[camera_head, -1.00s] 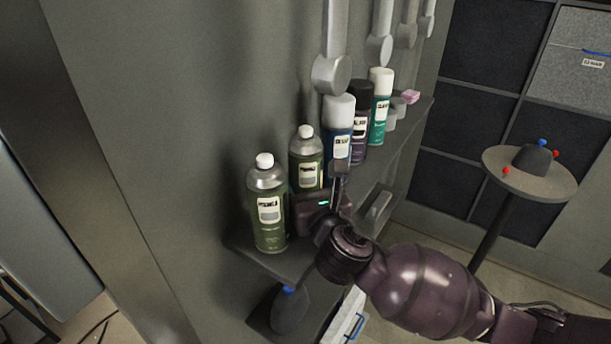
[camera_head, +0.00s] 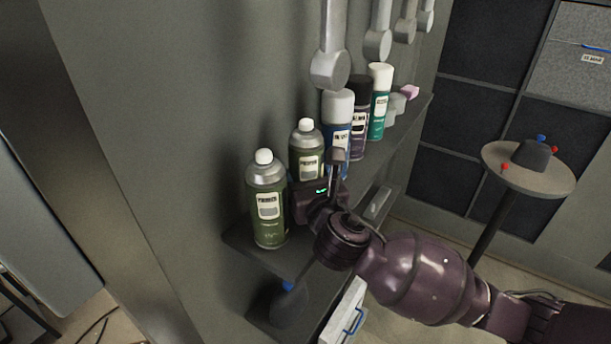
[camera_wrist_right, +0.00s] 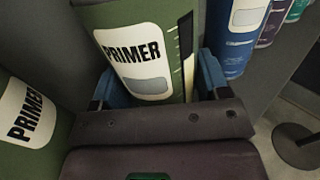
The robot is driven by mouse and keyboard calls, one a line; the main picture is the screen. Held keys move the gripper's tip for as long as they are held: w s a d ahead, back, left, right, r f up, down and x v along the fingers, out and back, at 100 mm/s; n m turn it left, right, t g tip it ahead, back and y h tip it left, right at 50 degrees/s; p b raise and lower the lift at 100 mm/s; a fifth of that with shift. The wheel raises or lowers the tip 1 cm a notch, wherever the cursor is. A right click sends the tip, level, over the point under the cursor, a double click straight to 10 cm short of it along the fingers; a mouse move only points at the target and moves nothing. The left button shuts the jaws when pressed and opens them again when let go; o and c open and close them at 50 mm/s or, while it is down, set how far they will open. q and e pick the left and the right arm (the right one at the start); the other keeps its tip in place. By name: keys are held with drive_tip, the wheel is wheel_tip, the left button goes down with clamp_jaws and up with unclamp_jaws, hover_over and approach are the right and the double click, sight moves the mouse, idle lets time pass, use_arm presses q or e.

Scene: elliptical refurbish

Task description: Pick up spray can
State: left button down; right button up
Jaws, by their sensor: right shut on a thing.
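A green spray can with a silver shoulder and white cap (camera_head: 306,145) stands second from the near end of the shelf row. My right gripper (camera_head: 322,165) is shut on this can from the front, with one finger on its right side. In the right wrist view the can, labelled PRIMER (camera_wrist_right: 135,45), is between the two blue-padded fingers (camera_wrist_right: 158,80). Its base is hidden behind the gripper, so I cannot tell whether it touches the shelf. A matching green PRIMER can (camera_head: 267,205) stands to its left, also in the wrist view (camera_wrist_right: 25,115). My left gripper is not in view.
The wall shelf (camera_head: 265,255) also holds a blue can (camera_head: 335,125), a dark can (camera_head: 359,120) and a teal can (camera_head: 379,105) close to the right. Grey wrenches (camera_head: 330,60) hang above. A round table (camera_head: 530,178) stands at the right.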

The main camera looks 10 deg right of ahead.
sight(312, 156)
wheel_tip(312, 156, up, 7)
drive_tip(key=shift+f+p, duration=0.2)
drive_tip(key=shift+p, duration=0.35)
drive_tip(key=s+d+p, duration=0.3)
drive_tip(key=s+d, duration=1.1)
drive_tip(key=o, duration=0.4)
drive_tip(key=c, duration=0.8)
drive_tip(key=shift+s, duration=0.1)
